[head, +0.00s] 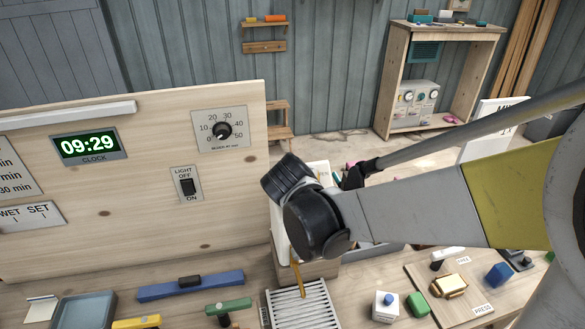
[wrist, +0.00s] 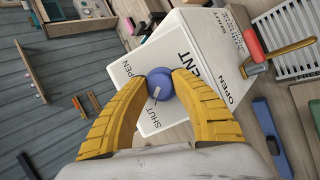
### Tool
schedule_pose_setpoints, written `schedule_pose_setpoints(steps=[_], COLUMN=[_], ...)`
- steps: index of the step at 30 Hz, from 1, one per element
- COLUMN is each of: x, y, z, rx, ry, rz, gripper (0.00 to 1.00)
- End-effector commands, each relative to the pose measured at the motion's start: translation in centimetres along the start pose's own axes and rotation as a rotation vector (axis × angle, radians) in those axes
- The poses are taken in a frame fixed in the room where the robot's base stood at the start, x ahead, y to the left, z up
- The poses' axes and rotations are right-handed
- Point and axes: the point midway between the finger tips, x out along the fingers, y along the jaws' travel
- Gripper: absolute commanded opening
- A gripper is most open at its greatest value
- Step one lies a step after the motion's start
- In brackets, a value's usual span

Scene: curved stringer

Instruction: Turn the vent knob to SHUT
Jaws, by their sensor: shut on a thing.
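In the wrist view, the vent knob (wrist: 161,84) is a round blue knob on the face of a white box (wrist: 190,45) marked VENT. OPEN is printed at the face's upper left, SHUT at its left and lower edge. A pale mark on the knob's lower side points down toward the SHUT lettering; its exact alignment is hard to tell. My gripper (wrist: 163,78) has its yellow fingers shut on the knob, one on each side. In the head view my dark wrist hides the gripper, the knob and most of the box.
In the head view, a wooden panel (head: 100,235) with a dial (head: 222,131) and light switch (head: 188,186) stands left of my wrist. A slatted rack (head: 302,306), blue bar (head: 190,286) and cutting board (head: 420,274) lie on the bench in front.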

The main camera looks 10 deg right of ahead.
Motion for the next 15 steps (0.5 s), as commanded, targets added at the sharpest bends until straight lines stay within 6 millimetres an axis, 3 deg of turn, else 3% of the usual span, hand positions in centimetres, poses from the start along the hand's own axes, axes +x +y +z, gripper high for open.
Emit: schedule_pose_setpoints(steps=[15], x=[0.01], y=[-0.12], z=[0.04], rx=[-0.110], ry=[0.008], rz=[0.041], gripper=[0.00])
